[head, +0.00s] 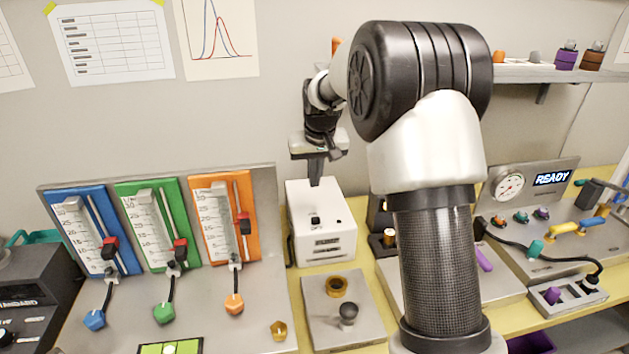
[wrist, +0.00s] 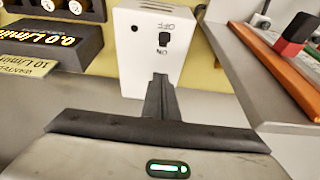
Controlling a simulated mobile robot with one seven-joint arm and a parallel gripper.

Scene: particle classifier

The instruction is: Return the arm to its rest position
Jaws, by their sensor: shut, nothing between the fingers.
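My gripper (head: 316,170) is at the middle of the head view, pointing down at a white box (head: 323,248) with a black switch on its top. The fingers are shut together with nothing between them. In the wrist view the shut fingers (wrist: 160,90) show in front of the white box (wrist: 133,60), close beside its ON/OFF switch (wrist: 165,40). I cannot tell whether the fingertips touch the box. My arm reaches forward over the bench, and its links hide part of the bench behind them.
A panel with blue, green and orange gauges (head: 225,220) stands left of the white box. A grey plate (head: 365,325) with a brass ring and a dark knob lies in front. A console with a READY display (head: 552,178) is at right, below a shelf (head: 560,74).

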